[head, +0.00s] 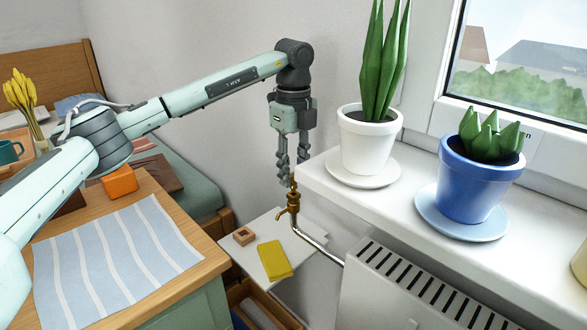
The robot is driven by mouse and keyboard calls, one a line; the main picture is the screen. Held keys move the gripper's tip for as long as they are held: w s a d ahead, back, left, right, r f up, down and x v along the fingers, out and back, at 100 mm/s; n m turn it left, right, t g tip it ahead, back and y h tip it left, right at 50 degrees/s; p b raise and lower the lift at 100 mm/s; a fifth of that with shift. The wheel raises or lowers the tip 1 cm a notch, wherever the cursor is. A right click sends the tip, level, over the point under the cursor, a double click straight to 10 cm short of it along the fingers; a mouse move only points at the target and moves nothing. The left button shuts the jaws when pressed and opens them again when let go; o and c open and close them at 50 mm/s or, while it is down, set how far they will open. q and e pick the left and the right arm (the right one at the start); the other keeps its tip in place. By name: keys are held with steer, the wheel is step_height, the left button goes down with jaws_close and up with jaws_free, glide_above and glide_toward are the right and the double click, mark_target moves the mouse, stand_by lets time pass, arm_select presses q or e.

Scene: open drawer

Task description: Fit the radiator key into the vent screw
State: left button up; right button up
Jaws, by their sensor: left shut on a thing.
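My left gripper (289,172) points down beside the window sill, its fingers shut on a small brass-coloured piece (293,186) that looks like the radiator key. Most of the key is hidden by the fingers or too small to make out. Directly below it is the brass valve (292,205) at the end of a bent metal pipe. The vent screw cannot be told apart from the valve and the key. The key's lower end looks very close to the valve top; whether they touch or are fitted, I cannot tell. My right gripper is not in view.
A white radiator (385,290) stands below the sill (330,185), which bears a white pot (367,145) and a blue pot (468,190). A small white shelf (250,255) holds a yellow cloth (274,260) and a wooden block (243,236). An open drawer (275,305) is below.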

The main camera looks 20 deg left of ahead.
arm_select(q)
steer(key=shift+f+b, duration=0.4)
steer(key=shift+f, duration=0.5)
stand_by(0.8)
